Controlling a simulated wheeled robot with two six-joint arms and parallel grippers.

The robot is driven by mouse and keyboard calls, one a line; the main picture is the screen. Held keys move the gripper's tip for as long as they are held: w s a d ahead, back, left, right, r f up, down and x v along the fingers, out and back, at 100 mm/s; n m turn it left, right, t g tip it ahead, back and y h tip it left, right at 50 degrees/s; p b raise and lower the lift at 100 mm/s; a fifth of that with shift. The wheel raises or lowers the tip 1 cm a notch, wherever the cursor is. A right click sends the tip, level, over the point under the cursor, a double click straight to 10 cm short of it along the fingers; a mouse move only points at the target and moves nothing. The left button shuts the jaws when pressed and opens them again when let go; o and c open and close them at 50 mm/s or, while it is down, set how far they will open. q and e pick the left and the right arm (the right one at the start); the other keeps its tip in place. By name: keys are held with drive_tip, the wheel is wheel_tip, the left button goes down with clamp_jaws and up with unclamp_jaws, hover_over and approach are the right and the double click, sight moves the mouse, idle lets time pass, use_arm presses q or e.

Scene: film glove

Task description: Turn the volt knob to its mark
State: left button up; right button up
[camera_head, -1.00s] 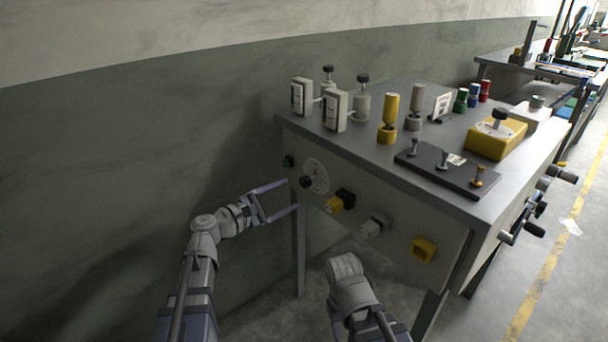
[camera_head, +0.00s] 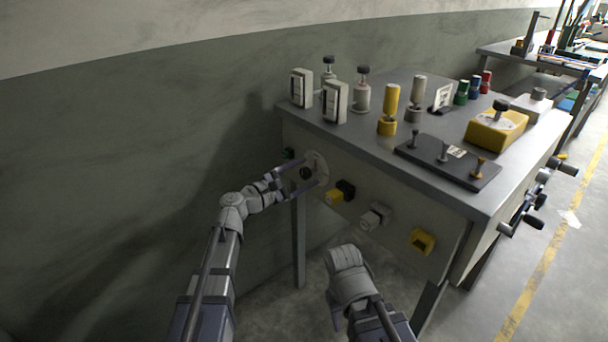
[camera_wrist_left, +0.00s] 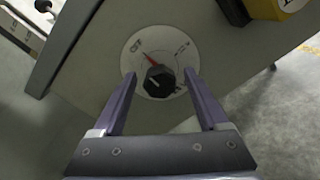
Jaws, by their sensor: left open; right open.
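The volt knob appears to be the black knob (camera_head: 306,173) on a round pale dial (camera_head: 320,165) on the table's front panel. The left wrist view shows this knob (camera_wrist_left: 160,82) with a red mark (camera_wrist_left: 151,58) at its upper left and lettering around the dial (camera_wrist_left: 177,42). My left gripper (camera_head: 307,172) is open at the dial. In the left wrist view its fingers (camera_wrist_left: 161,77) stand on either side of the knob, with gaps visible. My right gripper (camera_head: 337,316) is low in front of the table, mostly hidden by its own wrist; it is open, away from the knob.
To the right of the dial, the panel carries a yellow-and-black part (camera_head: 340,192), a grey part (camera_head: 374,217) and a yellow part (camera_head: 423,241). The tabletop (camera_head: 385,160) holds switches, bottles and a yellow dial box (camera_head: 496,130). A green wall (camera_head: 120,170) stands at left.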

use_arm(q)
clamp_jaws()
idle(0.6)
